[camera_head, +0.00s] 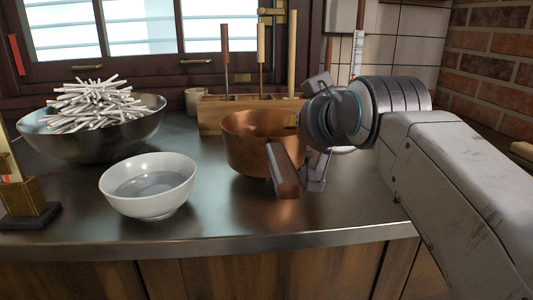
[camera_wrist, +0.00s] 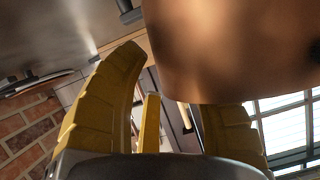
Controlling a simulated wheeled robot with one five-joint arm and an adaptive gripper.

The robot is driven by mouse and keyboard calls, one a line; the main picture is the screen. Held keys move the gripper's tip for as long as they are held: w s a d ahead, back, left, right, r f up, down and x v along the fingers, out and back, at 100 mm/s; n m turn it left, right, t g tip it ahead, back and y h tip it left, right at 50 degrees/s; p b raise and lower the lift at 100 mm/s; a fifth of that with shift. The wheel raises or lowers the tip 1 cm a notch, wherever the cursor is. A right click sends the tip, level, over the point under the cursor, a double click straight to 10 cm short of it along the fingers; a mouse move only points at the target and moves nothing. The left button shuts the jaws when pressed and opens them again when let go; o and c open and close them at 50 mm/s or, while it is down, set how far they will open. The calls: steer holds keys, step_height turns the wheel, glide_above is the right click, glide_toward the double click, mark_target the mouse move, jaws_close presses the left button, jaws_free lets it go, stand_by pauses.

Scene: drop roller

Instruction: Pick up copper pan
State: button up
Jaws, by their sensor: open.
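A copper pan (camera_head: 246,143) stands upright on the metal counter (camera_head: 225,218). In the wrist view the copper wall (camera_wrist: 230,50) fills the upper right. There my gripper (camera_wrist: 172,76) has its yellow fingers apart. The pan hides the tip of the right finger. I cannot tell whether either finger touches the pan.
A white bowl (camera_head: 148,192) of liquid stands left of the pan. A metal bowl (camera_head: 60,140) heaped with white sticks is behind it. A wooden rack (camera_head: 228,114) with upright tools stands behind the pan. The counter's front edge (camera_head: 215,247) is clear.

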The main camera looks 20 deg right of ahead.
jaws_close()
steer(key=shift+r, duration=0.25)
stand_by(0.5)
